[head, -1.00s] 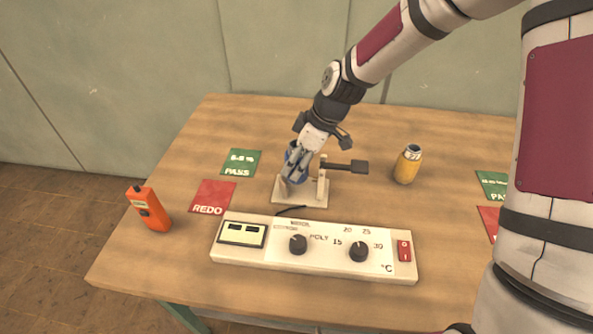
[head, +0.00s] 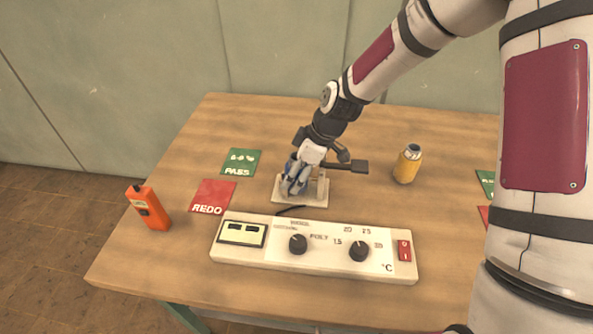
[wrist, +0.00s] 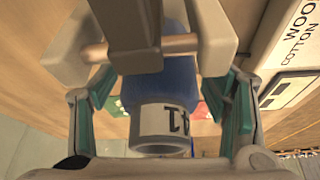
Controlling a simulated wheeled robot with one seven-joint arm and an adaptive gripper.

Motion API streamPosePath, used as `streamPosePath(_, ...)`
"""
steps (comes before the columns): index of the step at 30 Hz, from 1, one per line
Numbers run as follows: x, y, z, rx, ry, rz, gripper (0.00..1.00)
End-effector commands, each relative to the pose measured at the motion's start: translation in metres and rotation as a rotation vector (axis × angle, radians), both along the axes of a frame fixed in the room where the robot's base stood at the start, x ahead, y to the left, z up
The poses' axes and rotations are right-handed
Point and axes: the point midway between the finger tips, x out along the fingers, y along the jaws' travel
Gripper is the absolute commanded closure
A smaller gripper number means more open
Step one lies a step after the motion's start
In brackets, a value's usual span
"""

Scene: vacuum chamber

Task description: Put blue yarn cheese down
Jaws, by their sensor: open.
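In the head view my gripper (head: 294,182) is low over a small pale stand (head: 312,199) with a dark handle (head: 347,166), and mostly hides the blue cheese. A tan rod and grey block cross in front of the cheese in the wrist view. What the cheese rests on is hidden.
A long control box (head: 320,248) with two knobs lies in front of the stand. A green PASS card (head: 241,162) and red REDO card (head: 212,197) lie left, beyond an orange handheld device (head: 149,208). A yellow bobbin (head: 408,165) stands right. The back of the table is clear.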

Motion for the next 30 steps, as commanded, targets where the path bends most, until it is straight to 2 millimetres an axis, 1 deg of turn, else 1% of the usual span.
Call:
streamPosePath(4,0.000,0.000,0.002,0.000,-0.001,0.000,0.31)
streamPosePath(8,-0.001,-0.004,0.012,0.000,-0.001,-0.002,0.31)
streamPosePath(11,-0.003,-0.011,0.028,-0.001,-0.003,-0.002,0.31)
streamPosePath(15,-0.006,-0.022,0.056,-0.002,-0.005,-0.003,0.31)
streamPosePath(21,-0.011,-0.035,0.091,0.000,-0.004,-0.003,0.31)
streamPosePath(25,-0.013,-0.041,0.106,-0.001,-0.002,-0.003,0.31)
streamPosePath(30,-0.015,-0.043,0.114,0.000,0.000,0.001,0.31)
